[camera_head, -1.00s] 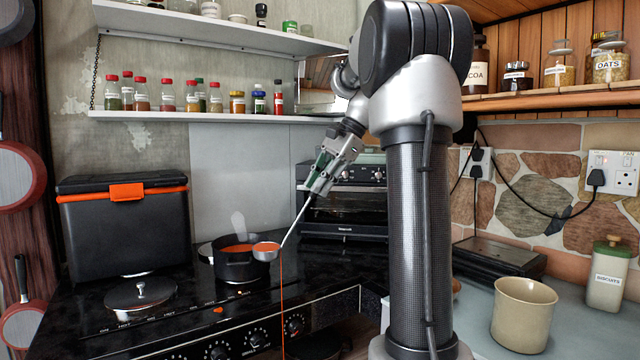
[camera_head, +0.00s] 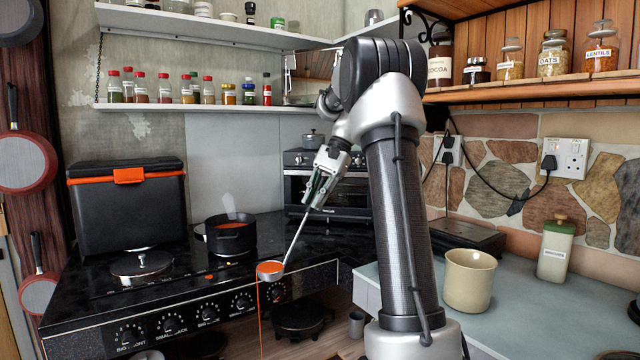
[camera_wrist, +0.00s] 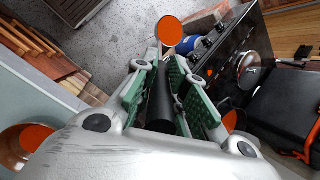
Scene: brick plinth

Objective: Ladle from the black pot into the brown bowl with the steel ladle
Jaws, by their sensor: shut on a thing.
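My gripper (camera_head: 320,190) is shut on the handle of the steel ladle (camera_head: 292,243). In the wrist view the black handle (camera_wrist: 160,102) lies between the green finger pads. The ladle's cup holds orange liquid and hangs near the stove's front edge, right of and nearer than the pot. A thin orange stream runs down from it. The black pot (camera_head: 232,240) stands on the stove with orange liquid inside. It is partly hidden by my gripper in the wrist view. The brown bowl (camera_wrist: 12,152) shows at the wrist view's lower left with orange liquid in it; my arm hides it in the head view.
A steel lid (camera_head: 141,266) and a black box (camera_head: 128,215) are on the stove, left of the pot. Small orange spots lie on the stove top. A beige mug (camera_head: 469,281) and a biscuit jar (camera_head: 556,250) stand on the right counter. A toaster oven (camera_head: 330,190) stands behind my gripper.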

